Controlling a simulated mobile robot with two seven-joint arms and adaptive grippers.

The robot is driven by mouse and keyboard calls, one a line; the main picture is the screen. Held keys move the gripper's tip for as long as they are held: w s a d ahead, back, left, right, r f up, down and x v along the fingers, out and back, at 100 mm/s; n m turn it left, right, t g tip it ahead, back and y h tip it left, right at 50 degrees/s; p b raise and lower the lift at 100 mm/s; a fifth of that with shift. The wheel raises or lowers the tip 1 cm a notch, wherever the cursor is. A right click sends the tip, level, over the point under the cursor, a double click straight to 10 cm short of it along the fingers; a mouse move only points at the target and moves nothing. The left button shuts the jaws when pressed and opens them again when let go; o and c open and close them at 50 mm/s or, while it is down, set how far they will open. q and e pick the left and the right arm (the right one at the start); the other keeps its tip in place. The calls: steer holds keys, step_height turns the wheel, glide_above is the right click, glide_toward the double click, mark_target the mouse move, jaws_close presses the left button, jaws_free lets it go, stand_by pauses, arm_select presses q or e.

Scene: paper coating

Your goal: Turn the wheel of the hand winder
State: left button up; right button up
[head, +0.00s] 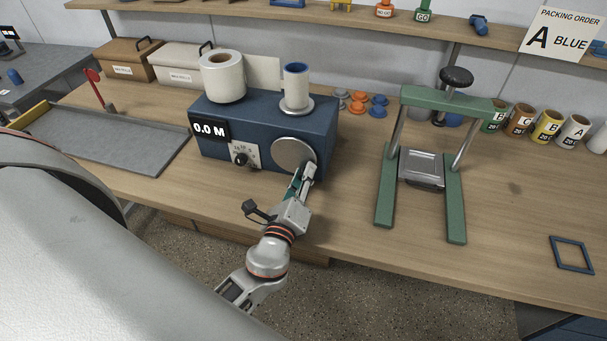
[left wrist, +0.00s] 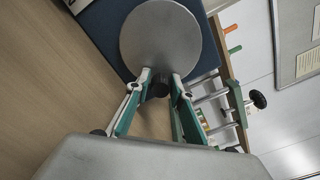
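The hand winder (head: 265,130) is a dark blue box on the bench, with a display reading 0.0 M and a small dial on its front. Its wheel (head: 293,154) is a plain grey disc on the front right; it fills the upper middle of the left wrist view (left wrist: 160,38). A dark handle (left wrist: 158,89) sticks out from the wheel's lower edge. My left gripper (head: 308,172) is at the wheel's lower right, its fingertips (left wrist: 160,83) closed in on both sides of the handle. My right gripper is in neither view.
A white roll (head: 222,78) and a blue-lined core (head: 296,88) stand on the winder. A green press frame (head: 385,185) stands to the right. A grey tray (head: 120,145) lies left. The bench front right is mostly clear, with a dark square frame (head: 571,255).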

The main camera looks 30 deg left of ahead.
arm_select(q)
steer(key=shift+o, duration=0.6)
steer(key=shift+s, duration=0.15)
steer(key=v, duration=1.1)
steer(key=shift+s+d, duration=0.2)
steer(key=shift+s, duration=0.2)
